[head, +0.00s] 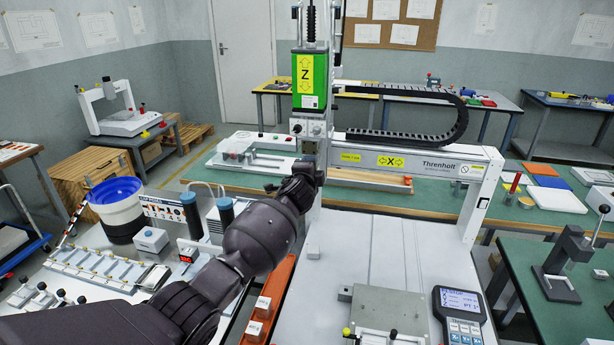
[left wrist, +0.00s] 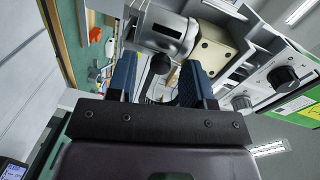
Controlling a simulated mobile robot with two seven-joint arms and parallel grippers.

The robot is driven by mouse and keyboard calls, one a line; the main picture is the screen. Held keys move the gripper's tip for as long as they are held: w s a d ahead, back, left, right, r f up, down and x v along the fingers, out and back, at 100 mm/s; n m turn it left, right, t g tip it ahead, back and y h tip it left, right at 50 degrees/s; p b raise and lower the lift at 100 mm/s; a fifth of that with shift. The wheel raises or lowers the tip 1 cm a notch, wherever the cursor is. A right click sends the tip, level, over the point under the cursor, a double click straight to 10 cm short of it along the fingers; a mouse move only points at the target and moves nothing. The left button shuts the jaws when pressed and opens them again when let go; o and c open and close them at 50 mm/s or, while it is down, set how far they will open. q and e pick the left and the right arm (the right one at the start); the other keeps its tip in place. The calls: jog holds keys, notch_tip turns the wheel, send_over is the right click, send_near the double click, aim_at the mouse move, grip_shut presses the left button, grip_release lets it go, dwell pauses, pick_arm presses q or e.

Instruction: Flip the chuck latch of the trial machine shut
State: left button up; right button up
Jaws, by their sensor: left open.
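The gantry machine's green Z head (head: 309,80) stands over the table, with a grey unit carrying knobs (head: 311,128) below it. My left gripper (head: 306,168) is just below that unit, and my own arm hides much of what is there. In the left wrist view the two blue fingers of the left gripper (left wrist: 160,72) are apart. A black ball-ended lever (left wrist: 160,63), which looks like the chuck latch, shows between them. A silver rounded part (left wrist: 168,33) and a cream block (left wrist: 208,46) lie just beyond the fingertips. I cannot tell whether a finger touches the lever. My right gripper is out of view.
The white X beam (head: 420,163) and its black cable chain (head: 420,138) run right from the head. A handheld controller (head: 460,314) and a grey fixture block (head: 386,312) stand on the white bed (head: 360,245). A blue bowl feeder (head: 114,195) stands left.

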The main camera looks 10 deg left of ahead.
pick_arm(q)
jog(key=s+r+p, duration=0.1)
jog(key=s+p, duration=0.1)
jog(key=s, duration=0.8)
jog(key=shift+s, duration=0.2)
jog(key=s+d+r+n+h, duration=0.2)
jog(key=s+n, duration=0.3)
jog(key=n, duration=0.1)
jog(key=s+a+f+n+g, duration=0.1)
jog(key=s+a+f+n, duration=0.2)
jog(key=s+f, duration=0.5)
jog(key=s+a+f+n+g+y, duration=0.1)
jog(key=s+a+f+n+g, duration=0.1)
jog(key=s+a+f, duration=0.3)
jog(key=s+a+f+n+g+y, duration=0.1)
jog(key=s+a+f+n, duration=0.3)
jog(key=s+f, duration=0.9)
jog(key=s+g, duration=0.1)
jog(key=s, duration=0.9)
jog(key=shift+s+a, duration=0.15)
jog(key=shift+s, duration=0.25)
